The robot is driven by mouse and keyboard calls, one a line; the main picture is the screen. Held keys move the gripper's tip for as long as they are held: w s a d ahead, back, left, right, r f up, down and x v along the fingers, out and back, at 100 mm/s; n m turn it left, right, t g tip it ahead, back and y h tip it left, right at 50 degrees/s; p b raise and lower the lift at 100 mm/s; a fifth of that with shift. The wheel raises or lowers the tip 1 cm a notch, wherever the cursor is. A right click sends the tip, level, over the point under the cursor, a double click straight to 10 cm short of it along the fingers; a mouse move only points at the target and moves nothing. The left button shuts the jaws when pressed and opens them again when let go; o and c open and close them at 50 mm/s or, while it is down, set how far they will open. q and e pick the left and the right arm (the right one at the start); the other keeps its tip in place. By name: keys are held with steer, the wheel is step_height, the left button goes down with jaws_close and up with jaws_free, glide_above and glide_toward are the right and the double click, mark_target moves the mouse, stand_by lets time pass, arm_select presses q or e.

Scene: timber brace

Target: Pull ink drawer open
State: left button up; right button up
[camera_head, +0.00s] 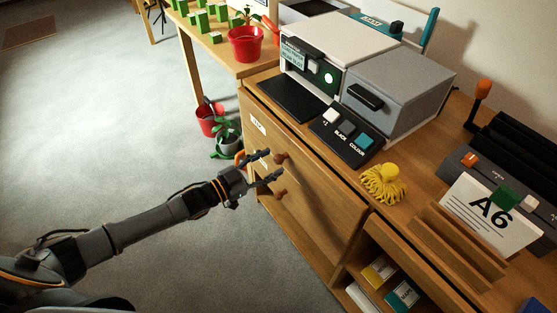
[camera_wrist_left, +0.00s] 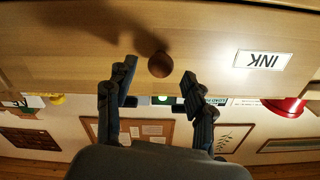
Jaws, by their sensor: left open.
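The ink drawer (camera_wrist_left: 95,65) is the wooden front with a white INK label (camera_wrist_left: 263,60), upside down in the left wrist view. Its round brown knob (camera_wrist_left: 160,64) shows between and just beyond the fingertips. In the head view the cabinet's drawer front (camera_head: 310,170) looks flush, and a knob (camera_head: 281,158) sits by the fingers. My left gripper (camera_head: 272,165) is open in front of the drawer; it also shows in the left wrist view (camera_wrist_left: 158,82), with a finger on either side of the knob, apparently not gripping it. My right gripper is not in view.
A second knob (camera_head: 280,193) sits just below the gripper. A printer (camera_head: 345,55), a button panel (camera_head: 344,133) and a yellow tassel-like item (camera_head: 384,184) stand on the cabinet top. The floor at left is clear.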

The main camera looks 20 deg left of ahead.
mark_target(275, 161)
arm_select(q)
steer(key=shift+x, duration=1.75)
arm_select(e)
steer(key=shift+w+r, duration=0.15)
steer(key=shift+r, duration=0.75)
arm_select(q)
jaws_close()
